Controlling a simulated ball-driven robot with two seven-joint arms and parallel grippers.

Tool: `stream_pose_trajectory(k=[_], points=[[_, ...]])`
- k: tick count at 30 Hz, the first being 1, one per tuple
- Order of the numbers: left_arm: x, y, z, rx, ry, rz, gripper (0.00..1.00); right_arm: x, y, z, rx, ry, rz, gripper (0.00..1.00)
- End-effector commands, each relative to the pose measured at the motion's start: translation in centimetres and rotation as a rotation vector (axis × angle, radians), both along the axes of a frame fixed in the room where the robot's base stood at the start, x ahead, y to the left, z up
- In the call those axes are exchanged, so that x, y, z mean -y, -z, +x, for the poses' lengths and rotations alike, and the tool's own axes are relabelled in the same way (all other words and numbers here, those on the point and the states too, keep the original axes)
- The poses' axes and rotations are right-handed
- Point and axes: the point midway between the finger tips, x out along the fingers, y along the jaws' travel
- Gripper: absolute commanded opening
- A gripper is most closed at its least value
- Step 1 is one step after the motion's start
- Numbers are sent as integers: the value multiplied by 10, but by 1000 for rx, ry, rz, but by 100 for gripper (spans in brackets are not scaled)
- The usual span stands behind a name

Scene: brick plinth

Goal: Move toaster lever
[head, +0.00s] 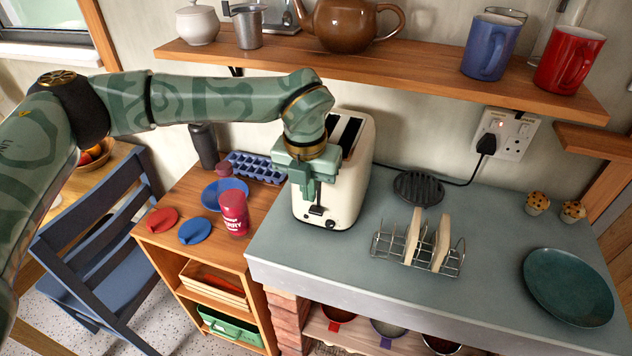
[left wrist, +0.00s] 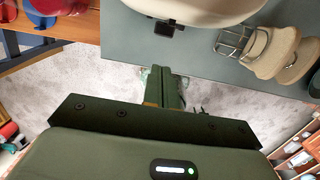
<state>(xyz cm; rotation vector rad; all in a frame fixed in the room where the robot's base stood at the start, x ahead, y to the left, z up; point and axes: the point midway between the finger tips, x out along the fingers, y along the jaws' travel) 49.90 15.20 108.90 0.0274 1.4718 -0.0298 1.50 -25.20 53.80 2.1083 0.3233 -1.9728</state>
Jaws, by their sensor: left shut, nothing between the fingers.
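The cream toaster (head: 346,185) stands upright on the grey-green counter at its left end, with dark slots on top. Its black lever (head: 316,210) is on the front face, low down in the head view. My left gripper (head: 308,196) is shut and empty in front of the toaster, by the lever, and hides part of the front face. In the left wrist view the shut fingers (left wrist: 164,82) point toward the toaster (left wrist: 195,8), and the black lever (left wrist: 168,29) shows just beyond their tips with a gap in the picture. My right gripper is out of view.
A wire toast rack (head: 418,248) with bread slices stands right of the toaster, and a green plate (head: 568,287) lies farther right. A red cup (head: 234,210) is on the wooden unit to the left. A shelf (head: 400,72) with mugs and a teapot hangs above.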

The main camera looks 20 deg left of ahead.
Motion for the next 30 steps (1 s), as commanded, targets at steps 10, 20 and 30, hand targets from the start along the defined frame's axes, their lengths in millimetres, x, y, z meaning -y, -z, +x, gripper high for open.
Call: stream_pose_trajectory(k=[10,20,30], points=[[0,-82,-8,3,0,0,0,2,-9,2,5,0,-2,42],[-1,-111,-11,-1,0,0,0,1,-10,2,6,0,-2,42],[0,-112,-11,-1,0,0,0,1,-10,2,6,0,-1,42]])
